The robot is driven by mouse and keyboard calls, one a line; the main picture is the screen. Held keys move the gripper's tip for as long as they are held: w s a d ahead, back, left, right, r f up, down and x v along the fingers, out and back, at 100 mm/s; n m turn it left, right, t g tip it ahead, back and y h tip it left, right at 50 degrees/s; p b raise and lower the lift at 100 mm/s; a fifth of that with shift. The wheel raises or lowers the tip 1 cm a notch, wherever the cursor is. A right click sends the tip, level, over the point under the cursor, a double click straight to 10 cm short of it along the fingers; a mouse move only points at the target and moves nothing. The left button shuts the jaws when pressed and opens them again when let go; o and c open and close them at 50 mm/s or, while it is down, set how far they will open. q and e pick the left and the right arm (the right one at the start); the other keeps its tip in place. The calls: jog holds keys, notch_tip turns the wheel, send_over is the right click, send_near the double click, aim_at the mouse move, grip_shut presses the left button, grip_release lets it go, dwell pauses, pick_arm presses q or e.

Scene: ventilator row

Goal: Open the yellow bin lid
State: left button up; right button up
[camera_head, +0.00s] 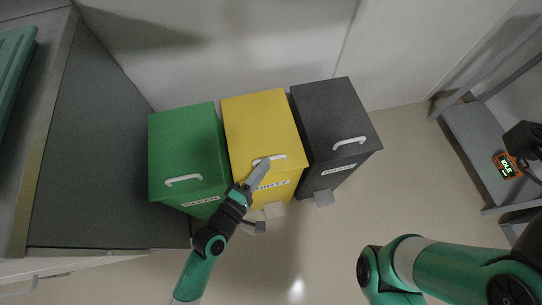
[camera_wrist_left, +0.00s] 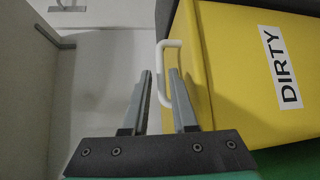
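The yellow bin (camera_head: 262,125) stands between a green and a dark grey bin, its lid down. A white bar handle (camera_head: 279,157) sits near the front edge of the lid, and a "DIRTY" label shows in the left wrist view (camera_wrist_left: 282,67). My left gripper (camera_head: 262,166) is at this handle. In the left wrist view its fingers (camera_wrist_left: 160,78) are apart, and the handle bar (camera_wrist_left: 162,62) appears between their tips. I cannot tell whether they touch it. The right finger hides part of the handle. My right arm shows at the lower right; its fingers do not show.
The green bin (camera_head: 185,140) and grey bin (camera_head: 330,115) stand close on either side, lids down with white handles. A grey cabinet (camera_head: 105,150) is at the left. A shelf rack (camera_head: 470,130) and an orange device reading "IDLE" (camera_head: 506,165) are at the right. Open floor lies between.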

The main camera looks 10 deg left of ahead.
pick_arm(q)
jog(key=x, duration=0.4)
jog(key=shift+w+b, duration=0.15)
jog(key=shift+b, duration=0.2)
grip_shut()
dwell(1.0)
